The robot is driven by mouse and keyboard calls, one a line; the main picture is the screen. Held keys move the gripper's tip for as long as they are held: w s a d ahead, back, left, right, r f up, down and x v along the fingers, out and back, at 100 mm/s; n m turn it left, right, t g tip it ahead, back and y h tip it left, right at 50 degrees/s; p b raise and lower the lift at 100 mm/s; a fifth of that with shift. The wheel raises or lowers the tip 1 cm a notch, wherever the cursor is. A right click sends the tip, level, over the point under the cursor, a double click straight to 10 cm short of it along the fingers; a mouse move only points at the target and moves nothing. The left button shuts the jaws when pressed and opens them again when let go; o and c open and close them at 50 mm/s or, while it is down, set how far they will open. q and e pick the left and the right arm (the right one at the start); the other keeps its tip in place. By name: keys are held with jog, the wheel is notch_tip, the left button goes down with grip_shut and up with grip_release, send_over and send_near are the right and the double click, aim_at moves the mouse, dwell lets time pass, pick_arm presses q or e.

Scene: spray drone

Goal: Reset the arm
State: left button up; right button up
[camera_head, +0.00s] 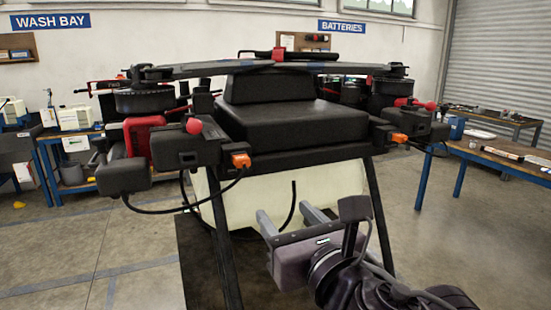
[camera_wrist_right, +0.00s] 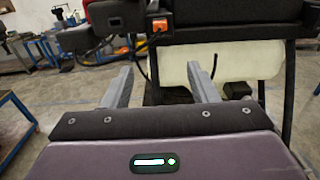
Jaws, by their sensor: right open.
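My right gripper (camera_head: 291,220) reaches in from the lower right of the head view, in front of the spray drone (camera_head: 285,120). Its two grey fingers are apart with nothing between them. They point toward the drone's pale tank (camera_head: 330,190), below the black body. In the right wrist view the open fingers (camera_wrist_right: 162,80) frame part of the floor and a dark hose, with the tank (camera_wrist_right: 240,62) behind. I cannot tell the distance from fingertips to tank. My left gripper is not in view.
The drone's black landing legs (camera_head: 222,240) stand close on both sides of the tank. An orange connector (camera_head: 240,160) with a hanging cable is at the left. A blue-legged workbench (camera_head: 500,155) stands at right, another bench (camera_head: 60,150) at left. The floor at lower left is clear.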

jog(key=d+f+m+g+h, duration=0.2)
jog(key=d+f+m+g, duration=0.15)
jog(key=f+m, duration=0.6)
jog(key=d+f+m+g+h, duration=0.2)
jog(key=d+f+m, duration=0.2)
jog(key=f+m, duration=0.55)
jog(key=s+d+f+m+g+h, duration=0.1)
jog(key=s+d+f+m+g, duration=0.35)
jog(key=s+f+m, duration=0.4)
jog(key=s+d+f+m+g+h, duration=0.25)
jog(key=s+d+f+m, duration=0.3)
jog(key=f+m, duration=0.55)
jog(key=s+f+g, duration=0.2)
jog(key=s+f, duration=0.1)
jog(key=f, duration=2.8)
jog(key=s+d+f, duration=0.1)
jog(key=s+f, duration=0.7)
jog(key=s, duration=0.1)
jog(key=s+d+f+g, duration=0.1)
jog(key=s+d+f, duration=0.1)
jog(key=s+f, duration=0.7)
jog(key=shift+s+d+y, duration=0.25)
jog(key=shift+s+y, duration=0.1)
jog(key=shift+s, duration=0.3)
